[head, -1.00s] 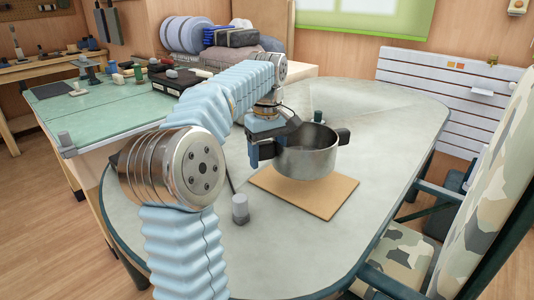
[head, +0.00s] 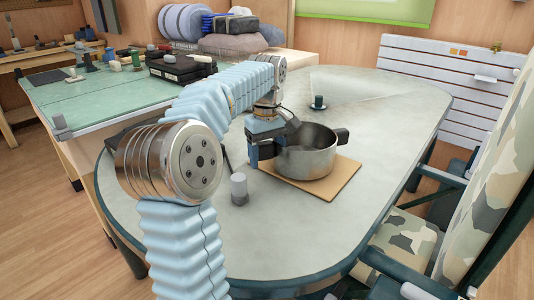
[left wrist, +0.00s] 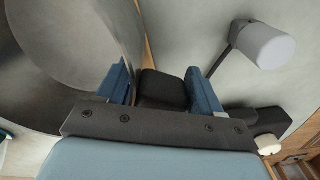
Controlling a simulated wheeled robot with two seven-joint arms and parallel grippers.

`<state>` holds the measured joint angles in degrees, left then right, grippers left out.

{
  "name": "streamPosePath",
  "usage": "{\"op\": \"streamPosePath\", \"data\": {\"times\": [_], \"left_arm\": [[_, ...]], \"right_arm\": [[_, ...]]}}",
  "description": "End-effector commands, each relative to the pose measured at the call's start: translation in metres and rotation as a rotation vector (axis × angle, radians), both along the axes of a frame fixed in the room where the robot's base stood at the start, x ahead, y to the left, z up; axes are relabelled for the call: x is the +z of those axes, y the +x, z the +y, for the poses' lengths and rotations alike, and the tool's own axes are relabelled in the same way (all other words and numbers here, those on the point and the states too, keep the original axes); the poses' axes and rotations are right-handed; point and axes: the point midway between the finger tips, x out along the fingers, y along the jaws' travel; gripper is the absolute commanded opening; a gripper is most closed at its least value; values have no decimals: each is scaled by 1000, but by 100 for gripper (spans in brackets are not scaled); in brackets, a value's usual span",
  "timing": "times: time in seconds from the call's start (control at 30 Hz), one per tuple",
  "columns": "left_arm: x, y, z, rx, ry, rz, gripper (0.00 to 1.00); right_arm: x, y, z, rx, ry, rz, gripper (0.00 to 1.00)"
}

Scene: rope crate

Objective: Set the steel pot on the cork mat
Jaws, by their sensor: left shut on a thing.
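The steel pot (head: 310,163) is upright, with its base over the cork mat (head: 340,186). It looks to be resting on the mat, though a very small gap cannot be ruled out. Bare mat shows along its front and right. My left gripper (head: 266,152) is at the pot's left side. In the left wrist view, its two blue fingers (left wrist: 162,84) are shut on the pot's black handle (left wrist: 163,93). The pot's steel wall (left wrist: 98,35) fills the upper left there. My right gripper is not in view.
A grey-white capped object (head: 239,188) stands on the table (head: 300,235), left of the mat; it also shows in the left wrist view (left wrist: 262,45). A small dark object (head: 318,102) stands behind the pot. Camouflage chairs (head: 410,225) border the right. The table front is clear.

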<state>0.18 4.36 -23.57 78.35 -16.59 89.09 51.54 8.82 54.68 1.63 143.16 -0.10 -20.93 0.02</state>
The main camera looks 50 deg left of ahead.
Motion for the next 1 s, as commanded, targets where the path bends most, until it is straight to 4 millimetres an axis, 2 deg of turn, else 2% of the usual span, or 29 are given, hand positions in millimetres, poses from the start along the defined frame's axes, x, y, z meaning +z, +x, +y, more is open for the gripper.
{"op": "streamPosePath", "data": {"times": [0.77, 0.8, 0.97, 1.0], "left_arm": [[-9, 0, 0, 0, 0, -2, 23], [-9, 0, 0, 0, 0, -3, 69], [-9, 0, 0, 0, 0, -2, 93], [-9, 0, 0, 0, 1, -1, 96]], "right_arm": [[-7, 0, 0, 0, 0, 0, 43], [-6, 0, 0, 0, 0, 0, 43], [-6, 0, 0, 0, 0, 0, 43], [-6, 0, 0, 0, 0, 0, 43]]}}
